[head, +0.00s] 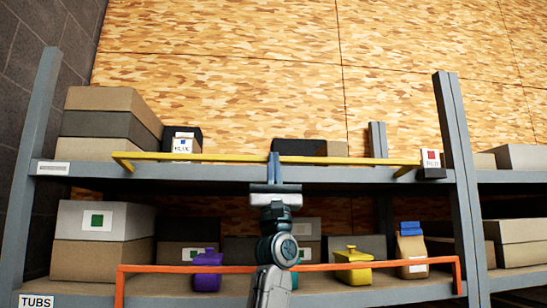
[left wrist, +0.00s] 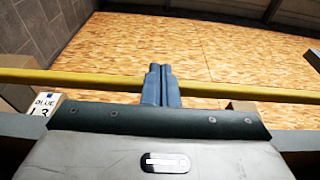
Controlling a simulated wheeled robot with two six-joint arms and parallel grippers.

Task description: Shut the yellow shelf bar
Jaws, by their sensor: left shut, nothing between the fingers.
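The yellow shelf bar (head: 215,157) runs across the front of the upper shelf, with a short angled arm at each end. Its right end lies close to a small black block (head: 432,174) on the shelf post. My left gripper (head: 274,156) is shut and empty, pointing up at the middle of the bar. In the left wrist view its fingers (left wrist: 160,72) overlap the yellow bar (left wrist: 225,92), with the tips showing above it. I cannot tell whether they touch it. My right gripper is not in view.
The upper shelf edge (head: 225,174) is just below the bar. An orange bar (head: 325,267) crosses the lower shelf, near my left arm. Boxes (head: 100,116), a purple tub (head: 207,270) and a yellow tub (head: 353,267) stand on the shelves. A grey post (head: 457,170) rises at right.

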